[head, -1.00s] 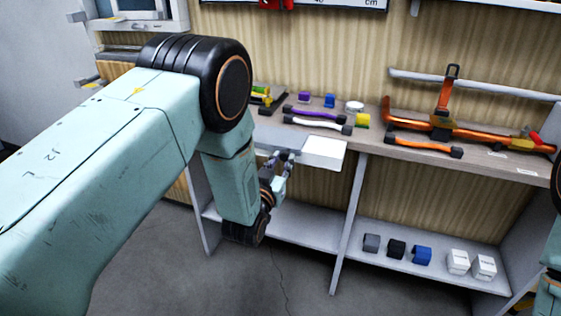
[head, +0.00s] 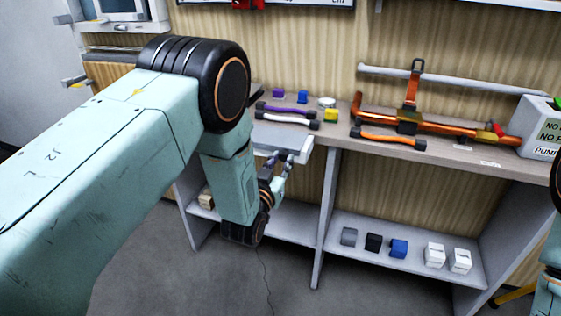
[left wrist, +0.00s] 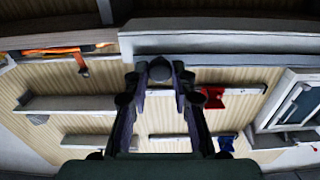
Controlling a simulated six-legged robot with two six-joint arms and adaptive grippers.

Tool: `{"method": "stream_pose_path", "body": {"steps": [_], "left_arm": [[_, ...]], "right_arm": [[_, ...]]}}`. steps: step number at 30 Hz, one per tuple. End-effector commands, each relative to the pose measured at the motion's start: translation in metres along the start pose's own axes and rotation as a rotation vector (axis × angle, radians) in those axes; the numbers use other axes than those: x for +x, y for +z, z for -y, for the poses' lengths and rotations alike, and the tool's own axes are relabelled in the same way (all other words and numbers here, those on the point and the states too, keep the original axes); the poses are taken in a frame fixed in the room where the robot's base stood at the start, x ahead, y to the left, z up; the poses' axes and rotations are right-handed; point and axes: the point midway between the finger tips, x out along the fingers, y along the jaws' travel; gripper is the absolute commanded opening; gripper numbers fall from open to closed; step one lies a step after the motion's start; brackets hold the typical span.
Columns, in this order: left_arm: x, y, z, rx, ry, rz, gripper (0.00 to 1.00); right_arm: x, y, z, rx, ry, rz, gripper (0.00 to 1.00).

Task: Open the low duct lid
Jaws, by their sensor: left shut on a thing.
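A pale grey box-like part (head: 300,150) juts from the front of the bench, below the tools. It looks like the low duct with its lid, but I cannot tell how far the lid stands open. My left gripper (head: 283,158) is at its front edge in the head view. In the left wrist view its fingers (left wrist: 160,85) are shut on a small dark grey rounded piece (left wrist: 160,68), apparently the lid's handle, just in front of a grey panel (left wrist: 225,42). My right gripper is not in view; only part of my right arm shows at the right edge.
On the bench top lie a purple-and-black handle (head: 285,111), an orange-handled tool (head: 388,137) and an orange pipe (head: 450,127). A pump box (head: 540,132) stands at the right end. Several small blocks sit on the lower shelf (head: 350,254). The floor in front is clear.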

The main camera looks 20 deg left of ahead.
Motion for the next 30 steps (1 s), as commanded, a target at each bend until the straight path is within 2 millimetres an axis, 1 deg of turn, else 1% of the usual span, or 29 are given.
{"method": "stream_pose_path", "body": {"steps": [1, 14, 15, 23, 30], "left_arm": [[0.0018, -0.0033, 0.0008, -0.002, 0.0, -0.009, 0.0], [0.0019, -0.0038, 0.0049, -0.001, 0.0, -0.01, 0.0], [0.0019, -0.0038, 0.005, -0.001, 0.0, -0.01, 0.26], [0.001, -0.002, 0.0038, -0.001, -0.001, -0.006, 0.48], [0.0006, -0.0011, 0.0023, -0.001, -0.001, -0.003, 0.48]], "right_arm": [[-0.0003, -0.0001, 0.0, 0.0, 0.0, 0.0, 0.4], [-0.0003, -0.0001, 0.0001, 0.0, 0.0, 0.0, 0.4], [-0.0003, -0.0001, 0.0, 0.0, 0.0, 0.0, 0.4], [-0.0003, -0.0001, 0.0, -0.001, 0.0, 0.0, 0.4], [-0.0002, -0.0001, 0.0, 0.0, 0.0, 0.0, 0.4]]}}
